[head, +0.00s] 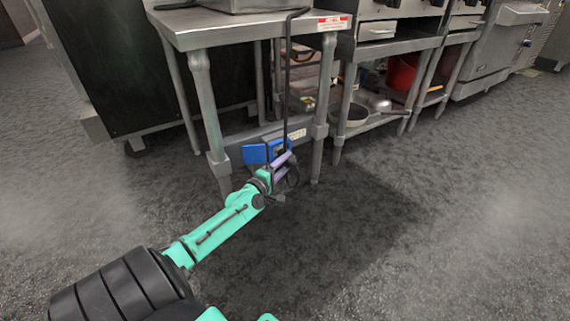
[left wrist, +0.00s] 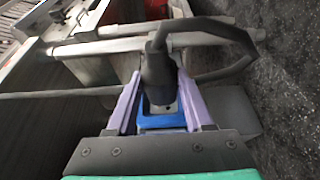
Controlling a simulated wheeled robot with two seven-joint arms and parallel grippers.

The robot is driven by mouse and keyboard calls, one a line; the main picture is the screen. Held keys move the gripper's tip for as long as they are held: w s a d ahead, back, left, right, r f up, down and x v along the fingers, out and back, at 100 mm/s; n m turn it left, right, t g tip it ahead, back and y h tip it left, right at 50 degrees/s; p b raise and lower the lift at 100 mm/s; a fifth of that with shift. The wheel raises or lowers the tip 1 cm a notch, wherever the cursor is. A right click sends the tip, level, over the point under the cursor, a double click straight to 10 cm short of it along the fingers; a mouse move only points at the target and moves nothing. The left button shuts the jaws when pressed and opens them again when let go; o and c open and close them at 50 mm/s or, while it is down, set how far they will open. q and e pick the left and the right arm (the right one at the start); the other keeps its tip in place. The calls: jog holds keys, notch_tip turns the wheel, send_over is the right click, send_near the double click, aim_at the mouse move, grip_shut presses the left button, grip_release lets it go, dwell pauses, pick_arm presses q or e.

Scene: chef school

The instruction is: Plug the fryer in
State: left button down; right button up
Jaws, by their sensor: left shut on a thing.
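The fryer (head: 245,4) shows only its lower metal edge, on a steel table at the top of the head view. Its black cord (head: 287,80) hangs over the table's front edge down to my left gripper (head: 285,164). The gripper's purple fingers are low in front of the table's lower shelf. In the left wrist view, the left gripper (left wrist: 162,100) is shut on the black plug (left wrist: 158,72), and the cord loops off to the right. A blue box (head: 254,153), perhaps the socket, is just behind the fingers; blue also shows (left wrist: 160,121) beside the plug. I cannot tell whether the plug is inserted.
The steel table (head: 200,38) has legs on both sides of the gripper. A shelf with pans (head: 352,113) and a red bucket (head: 402,72) is to the right. A dark cabinet (head: 110,60) stands left. The grey floor in front is clear.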

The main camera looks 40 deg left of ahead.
pick_arm(q)
jog(key=shift+w+a+b, duration=0.15)
jog(key=shift+a+b, duration=0.4)
jog(key=shift+b, duration=0.05)
jog(key=shift+w+a+b, duration=0.15)
jog(key=shift+a+b, duration=0.35)
jog(key=shift+b, duration=0.05)
dwell(0.7)
jog(key=shift+s+d+r+p, duration=0.1)
jog(key=shift+d+p, duration=0.2)
jog(key=shift+p, duration=0.2)
jog(key=shift+s+d+p, duration=0.2)
jog(key=shift+d+p, duration=0.3)
jog(key=shift+d, duration=0.1)
jog(key=shift+s+d+p, duration=0.15)
jog(key=shift+d+p, duration=0.35)
jog(key=shift+d, duration=0.05)
jog(key=shift+w+a+b, duration=0.1)
jog(key=shift+a+b, duration=0.1)
jog(key=shift+b, duration=0.1)
dwell(0.4)
jog(key=shift+w+a+b, duration=0.2)
jog(key=shift+a+b, duration=0.45)
jog(key=shift+w+a+b, duration=0.15)
jog(key=shift+a+b, duration=0.45)
jog(key=shift+a, duration=0.05)
dwell(0.6)
